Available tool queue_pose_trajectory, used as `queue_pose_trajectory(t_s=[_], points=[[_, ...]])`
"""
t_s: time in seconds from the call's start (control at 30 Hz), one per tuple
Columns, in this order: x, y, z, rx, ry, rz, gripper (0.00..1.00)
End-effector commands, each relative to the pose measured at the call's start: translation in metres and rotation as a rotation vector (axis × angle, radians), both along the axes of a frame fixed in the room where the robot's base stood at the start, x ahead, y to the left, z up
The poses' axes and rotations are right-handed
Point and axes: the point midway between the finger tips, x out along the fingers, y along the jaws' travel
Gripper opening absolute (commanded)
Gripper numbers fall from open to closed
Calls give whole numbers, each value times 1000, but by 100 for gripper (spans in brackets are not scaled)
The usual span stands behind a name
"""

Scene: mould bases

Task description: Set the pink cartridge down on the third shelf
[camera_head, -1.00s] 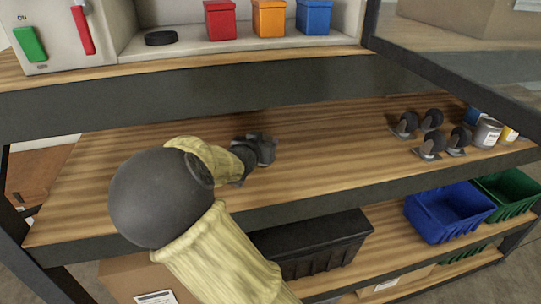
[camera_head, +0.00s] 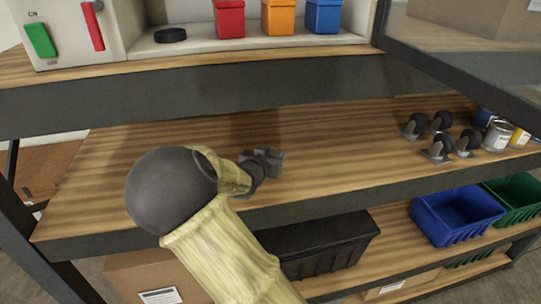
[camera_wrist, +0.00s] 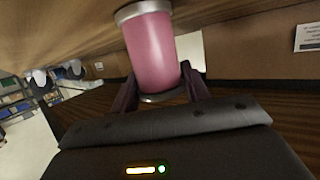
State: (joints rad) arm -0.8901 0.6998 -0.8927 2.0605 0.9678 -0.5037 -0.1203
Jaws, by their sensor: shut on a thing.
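The pink cartridge (camera_wrist: 152,48), a pink cylinder with pale grey end caps, is between the two fingers of my gripper (camera_wrist: 158,92) in the wrist view. The fingers are shut on it near one end cap. In the head view my gripper (camera_head: 268,163) is at the middle wooden shelf (camera_head: 340,140), near its front edge. The cartridge cannot be made out there, hidden by my gripper and arm. I cannot tell whether the cartridge touches the shelf board.
Several casters (camera_head: 439,147) and some cans (camera_head: 498,135) stand at this shelf's right end. The board between them and my gripper is clear. A thick shelf edge (camera_head: 220,85) runs above. A black bin (camera_head: 318,247) and a blue bin (camera_head: 455,215) sit below.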

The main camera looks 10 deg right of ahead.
Motion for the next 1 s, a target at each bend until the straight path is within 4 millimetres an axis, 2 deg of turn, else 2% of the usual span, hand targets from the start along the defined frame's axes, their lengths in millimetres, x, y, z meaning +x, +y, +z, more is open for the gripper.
queue_pose_trajectory(t_s=[0.1, 0.13, 0.23, 0.67, 1.0], points=[[0, 0, -3, -1, -1, 0, 20], [0, 0, -3, 0, 0, 0, 48], [0, 0, -2, 0, 0, 0, 68], [-3, 3, 1, 0, 0, 2, 68], [-36, 27, 14, 3, -1, 5, 68]])
